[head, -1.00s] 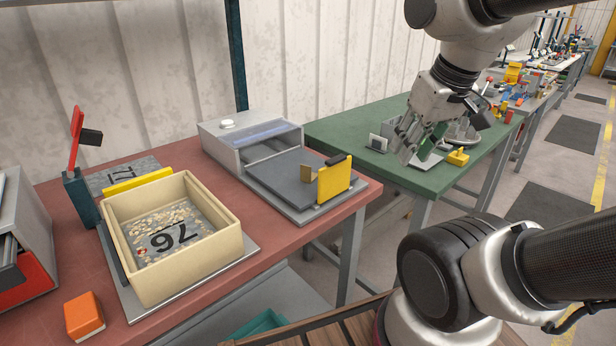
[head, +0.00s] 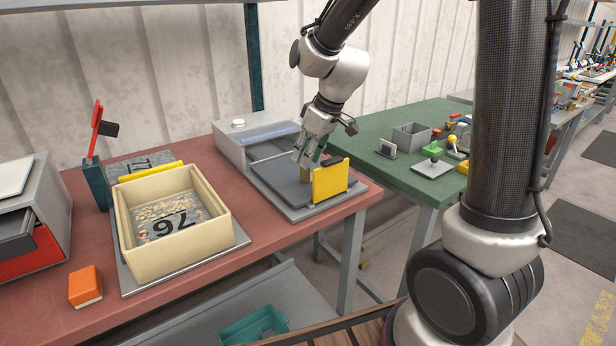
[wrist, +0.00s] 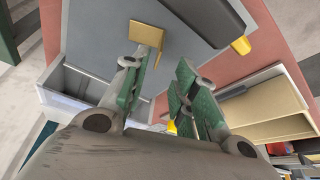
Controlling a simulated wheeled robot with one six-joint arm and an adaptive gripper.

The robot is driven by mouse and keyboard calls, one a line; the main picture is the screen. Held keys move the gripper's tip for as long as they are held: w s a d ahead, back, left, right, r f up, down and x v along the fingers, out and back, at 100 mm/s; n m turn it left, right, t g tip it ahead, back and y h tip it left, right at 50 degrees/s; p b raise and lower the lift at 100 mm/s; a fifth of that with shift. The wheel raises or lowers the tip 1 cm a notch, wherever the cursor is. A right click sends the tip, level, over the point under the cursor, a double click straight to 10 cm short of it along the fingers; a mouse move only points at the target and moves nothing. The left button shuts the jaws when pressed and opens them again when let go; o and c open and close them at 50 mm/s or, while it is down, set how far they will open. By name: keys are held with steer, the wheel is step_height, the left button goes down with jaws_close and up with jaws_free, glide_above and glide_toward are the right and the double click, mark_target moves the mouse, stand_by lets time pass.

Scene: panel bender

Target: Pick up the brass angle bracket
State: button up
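The brass angle bracket (head: 305,174) stands on the dark grey plate of the bending machine, just left of a yellow upright plate. In the wrist view the bracket (wrist: 146,33) shows as a small tan L shape beyond the fingertips, nearer the left finger. My gripper (head: 308,158) is above and close to the bracket in the head view. In the wrist view my gripper (wrist: 160,66) has its two green-padded fingers apart with nothing between them. I cannot tell whether a finger touches the bracket.
The yellow plate (head: 330,182) with a dark handle stands close on the bracket's right. The machine's grey housing (head: 232,143) rises behind. A cream bin (head: 170,258) marked 76 and an orange block (head: 85,286) are on the red bench to the left.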

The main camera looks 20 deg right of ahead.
steer(key=x, duration=0.4)
steer(key=shift+d+f, duration=0.35)
steer(key=shift+f, duration=0.1)
steer(key=shift+c, duration=0.4)
jaws_close()
